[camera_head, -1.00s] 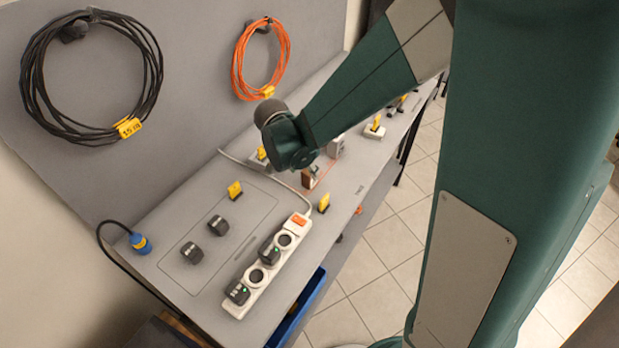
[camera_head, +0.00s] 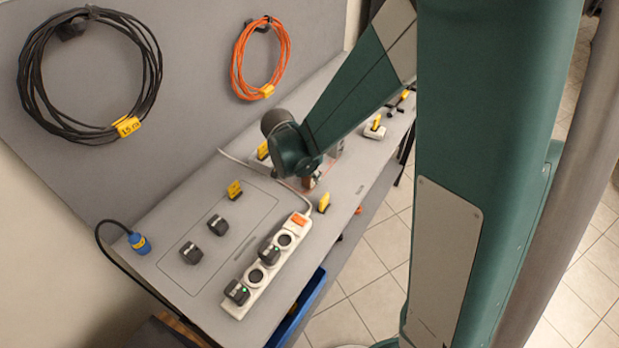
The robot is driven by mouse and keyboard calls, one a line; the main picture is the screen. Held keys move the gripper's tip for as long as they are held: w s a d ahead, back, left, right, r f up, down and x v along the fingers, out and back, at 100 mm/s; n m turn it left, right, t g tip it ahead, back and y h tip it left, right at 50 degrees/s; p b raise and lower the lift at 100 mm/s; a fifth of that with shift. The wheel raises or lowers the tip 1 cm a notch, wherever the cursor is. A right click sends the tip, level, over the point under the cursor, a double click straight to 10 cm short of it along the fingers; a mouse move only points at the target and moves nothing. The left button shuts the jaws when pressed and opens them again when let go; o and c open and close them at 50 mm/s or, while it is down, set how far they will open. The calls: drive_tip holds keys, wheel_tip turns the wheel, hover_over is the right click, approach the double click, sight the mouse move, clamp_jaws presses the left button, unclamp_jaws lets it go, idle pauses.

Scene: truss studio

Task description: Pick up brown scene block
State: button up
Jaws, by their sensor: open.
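A small brown block (camera_head: 309,183) stands on the grey bench top, just beyond the white power strip. Only its lower part shows; the wrist end of my arm covers its top. My gripper itself is hidden behind the teal wrist and forearm, so its fingers and their distance from the block cannot be seen.
The power strip (camera_head: 267,266) with black plugs lies in front of the block, its white cable running close by. Yellow-tagged pieces (camera_head: 324,202) (camera_head: 235,190) stand nearby. Two black adapters (camera_head: 205,238) and a blue connector (camera_head: 139,243) are nearer. Cable coils hang on the wall panel.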

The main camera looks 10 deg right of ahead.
drive_tip(key=shift+x, duration=1.25)
drive_tip(key=c, duration=1)
